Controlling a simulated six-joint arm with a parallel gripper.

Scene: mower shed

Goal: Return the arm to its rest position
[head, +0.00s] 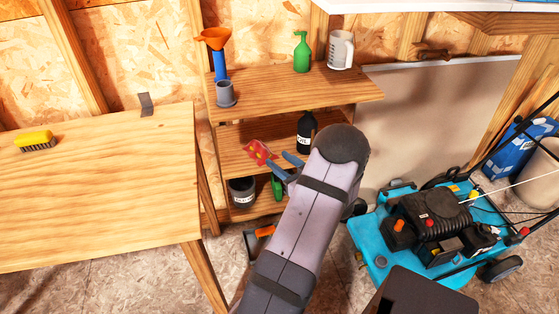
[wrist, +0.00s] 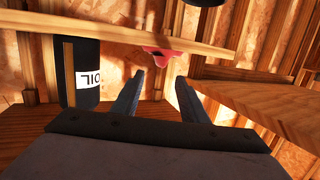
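My gripper (head: 277,160) is in front of the middle shelf of the wooden shelf unit, and my arm reaches up to it from the bottom of the head view. In the wrist view my gripper (wrist: 160,77) has its two blue fingers apart with nothing between them. That view appears upside down.
A black oil bottle (head: 306,132) stands on the middle shelf, close by my gripper. A workbench (head: 110,190) is left; a blue mower (head: 425,235) is right.

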